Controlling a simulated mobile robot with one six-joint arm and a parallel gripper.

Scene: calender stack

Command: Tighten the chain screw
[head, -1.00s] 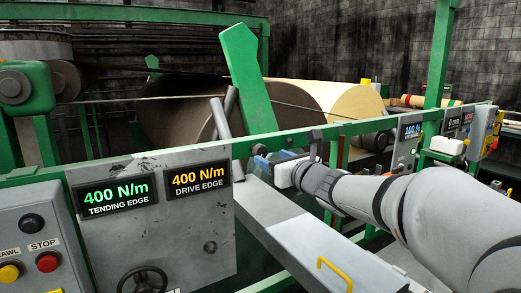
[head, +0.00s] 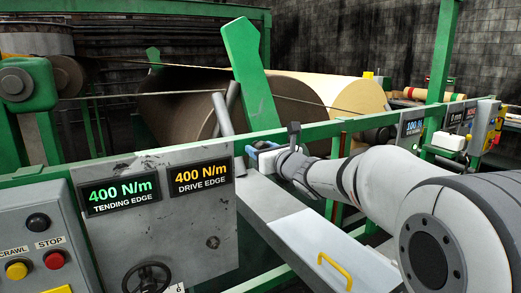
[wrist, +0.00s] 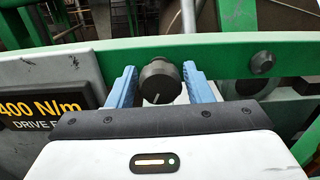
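A dark round knob (wrist: 159,82) with a pale line on its face sits at the green rail (wrist: 225,57) in the wrist view. It may be the chain screw; I cannot tell for sure. My gripper (wrist: 160,84) has its two blue fingers on either side of the knob, with narrow gaps showing, so it looks open around it. In the head view my gripper (head: 262,158) is at the green rail, right of the grey panel (head: 190,235). There the knob is not clear.
The panel carries two displays reading 400 N/m, tending edge (head: 121,194) and drive edge (head: 200,177). A handwheel (head: 147,278) is below them. A grey cover with a yellow handle (head: 334,268) lies under my arm. Large rolls (head: 315,97) stand behind the rail.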

